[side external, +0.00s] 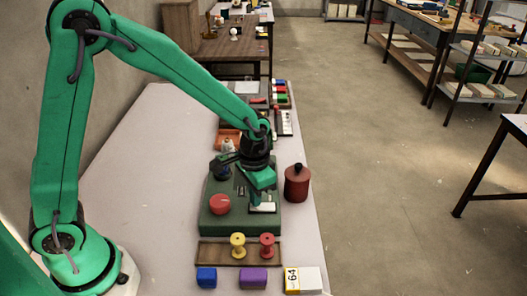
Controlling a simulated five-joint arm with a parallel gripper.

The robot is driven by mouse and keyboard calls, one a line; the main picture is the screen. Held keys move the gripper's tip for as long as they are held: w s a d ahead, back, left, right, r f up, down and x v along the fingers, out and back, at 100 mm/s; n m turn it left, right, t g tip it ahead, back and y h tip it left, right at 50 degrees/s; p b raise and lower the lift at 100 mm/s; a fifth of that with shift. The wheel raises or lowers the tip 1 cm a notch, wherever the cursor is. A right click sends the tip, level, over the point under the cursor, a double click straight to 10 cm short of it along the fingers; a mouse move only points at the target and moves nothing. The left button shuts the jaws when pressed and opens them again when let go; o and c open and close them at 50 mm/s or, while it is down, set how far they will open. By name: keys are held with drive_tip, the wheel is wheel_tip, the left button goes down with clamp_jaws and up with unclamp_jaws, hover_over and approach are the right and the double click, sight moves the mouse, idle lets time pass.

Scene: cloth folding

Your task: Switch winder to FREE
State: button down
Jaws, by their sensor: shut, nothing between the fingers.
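The winder appears to be the dark green box (213,222) on the white table, with a red round knob (220,204) on its left part and a small light plate (262,208) at its right. My gripper (257,199) points down over the right part of the box, just above or touching the light plate; I cannot tell which. Its fingers are shut with nothing between them. Any FREE marking is too small to read, and part of the box top is hidden behind my gripper.
A dark red lidded jar (297,184) stands close right of the box. In front are a wooden rack (213,252) with a yellow spool (238,245) and a red spool (267,245), plus blue, purple and white blocks. The table's left side (150,190) is clear.

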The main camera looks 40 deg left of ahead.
drive_tip(key=shift+f, duration=0.3)
drive_tip(key=shift+r, duration=0.1)
idle(0.3)
drive_tip(key=shift+r, duration=3.4)
drive_tip(key=s+a+r+n+t, duration=0.1)
drive_tip(key=s+a+r+t, duration=0.1)
drive_tip(key=s+a+r, duration=0.3)
drive_tip(key=s+a+r+n+t, duration=0.2)
drive_tip(key=s+a+r+t, duration=0.1)
drive_tip(key=s+r, duration=0.4)
drive_tip(key=s+a, duration=0.1)
drive_tip(key=s, duration=0.2)
drive_tip(key=shift+s+a+t, duration=0.3)
drive_tip(key=shift+a, duration=0.05)
